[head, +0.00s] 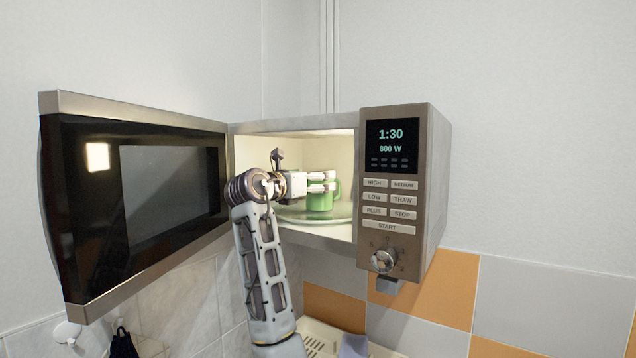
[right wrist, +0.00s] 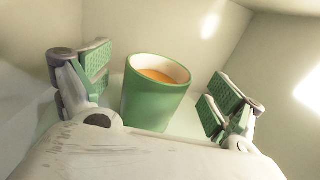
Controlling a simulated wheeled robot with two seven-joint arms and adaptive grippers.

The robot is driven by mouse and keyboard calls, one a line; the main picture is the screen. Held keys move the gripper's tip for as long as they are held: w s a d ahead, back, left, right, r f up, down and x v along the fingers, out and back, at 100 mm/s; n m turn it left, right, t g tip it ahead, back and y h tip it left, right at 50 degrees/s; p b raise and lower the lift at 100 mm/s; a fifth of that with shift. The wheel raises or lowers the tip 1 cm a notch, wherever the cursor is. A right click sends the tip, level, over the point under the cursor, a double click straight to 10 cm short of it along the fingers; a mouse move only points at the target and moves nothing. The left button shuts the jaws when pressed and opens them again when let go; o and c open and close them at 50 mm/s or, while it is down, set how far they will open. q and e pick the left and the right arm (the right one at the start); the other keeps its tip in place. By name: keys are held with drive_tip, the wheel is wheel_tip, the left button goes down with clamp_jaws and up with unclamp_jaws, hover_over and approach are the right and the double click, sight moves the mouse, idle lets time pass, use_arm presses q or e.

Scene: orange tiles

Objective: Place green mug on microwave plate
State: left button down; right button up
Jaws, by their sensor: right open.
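The green mug (head: 319,202) is inside the open microwave, upright over the glass plate (head: 290,215), and its base appears to rest on it. In the right wrist view the mug (right wrist: 156,100) has a white inside and holds an orange-brown drink. My right gripper (head: 332,182) reaches into the microwave at the mug's upper part. Its fingers (right wrist: 160,85) are open on either side of the mug, with gaps visible on both sides. The mug's handle shows only slightly in the head view. My left gripper is not in view.
The microwave door (head: 140,190) stands wide open on the left. The control panel (head: 391,180) with a knob bounds the opening on the right. The cavity walls (right wrist: 90,22) are close around the gripper. A pale slotted rack (head: 318,342) sits below.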

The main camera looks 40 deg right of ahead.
drive_tip(key=b+v, duration=0.1)
drive_tip(key=v, duration=0.7)
drive_tip(key=shift+s+a+b, duration=0.1)
drive_tip(key=shift+a+b, duration=0.1)
drive_tip(key=shift+b, duration=0.15)
idle(0.4)
